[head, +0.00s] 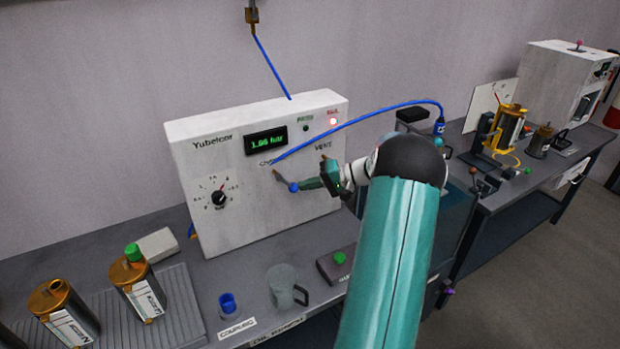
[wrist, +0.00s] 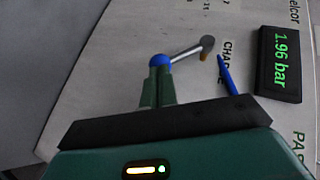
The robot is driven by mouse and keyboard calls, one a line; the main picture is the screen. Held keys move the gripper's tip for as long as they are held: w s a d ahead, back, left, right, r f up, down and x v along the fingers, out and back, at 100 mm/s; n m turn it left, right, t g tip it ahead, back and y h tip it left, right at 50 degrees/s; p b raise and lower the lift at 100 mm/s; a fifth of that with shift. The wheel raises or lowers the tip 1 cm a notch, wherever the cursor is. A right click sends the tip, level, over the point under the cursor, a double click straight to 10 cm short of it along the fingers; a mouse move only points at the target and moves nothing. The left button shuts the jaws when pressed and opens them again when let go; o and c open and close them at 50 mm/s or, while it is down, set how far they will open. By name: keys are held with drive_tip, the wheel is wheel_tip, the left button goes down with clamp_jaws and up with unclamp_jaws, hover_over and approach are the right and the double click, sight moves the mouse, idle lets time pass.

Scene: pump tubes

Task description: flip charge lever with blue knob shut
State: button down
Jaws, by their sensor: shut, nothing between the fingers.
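The charge lever with its blue knob (head: 293,187) is on the front of the white Yubelcor box (head: 225,160), under the display. In the wrist view its grey metal arm (wrist: 187,51) runs from a pivot near the CHARGE label down to the blue knob (wrist: 159,61). My gripper (head: 302,185) is shut, with its green fingertips at the knob. In the wrist view the fingertips (wrist: 158,72) are right against or just beside the knob; I cannot tell if they touch. Nothing is seen between the fingers.
The display (head: 266,142) reads 1.96 bar and a red lamp (head: 333,121) is lit. A blue hose (head: 370,117) arches over my arm from the panel.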

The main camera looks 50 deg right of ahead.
drive_tip(key=a+f+m+t+y, duration=0.2)
drive_tip(key=shift+w+f+t+y, duration=0.3)
drive_tip(key=shift+w+f+y, duration=0.05)
drive_tip(key=shift+f+y, duration=0.05)
drive_tip(key=shift+s, duration=0.1)
